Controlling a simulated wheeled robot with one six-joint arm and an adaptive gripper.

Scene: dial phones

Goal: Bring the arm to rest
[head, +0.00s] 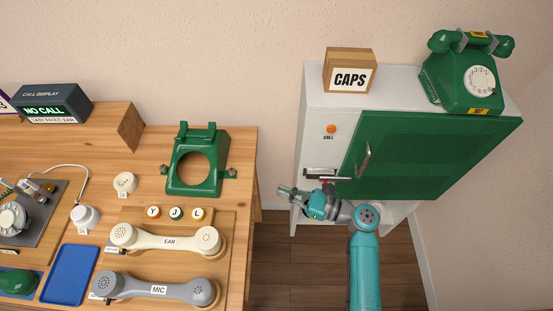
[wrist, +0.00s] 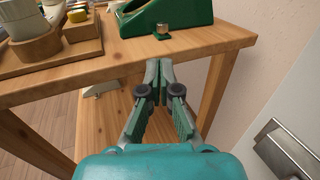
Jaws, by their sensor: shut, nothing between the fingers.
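My gripper (head: 286,191) is on the teal arm, in the gap between the wooden workbench and the white cabinet. In the wrist view its fingers (wrist: 159,72) are together with nothing between them. They point at the workbench's edge (wrist: 120,64), and the lower wooden shelf shows beneath them. In the head view the wrist is in front of the cabinet's lower left part and hides some of it.
The white cabinet (head: 316,100) has a green door (head: 430,150) with a metal handle; a CAPS box and green phone (head: 465,85) sit on top. The workbench holds a green phone shell (head: 180,187), handsets (head: 165,240) and a blue tray. Bare floor (head: 290,260) lies between.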

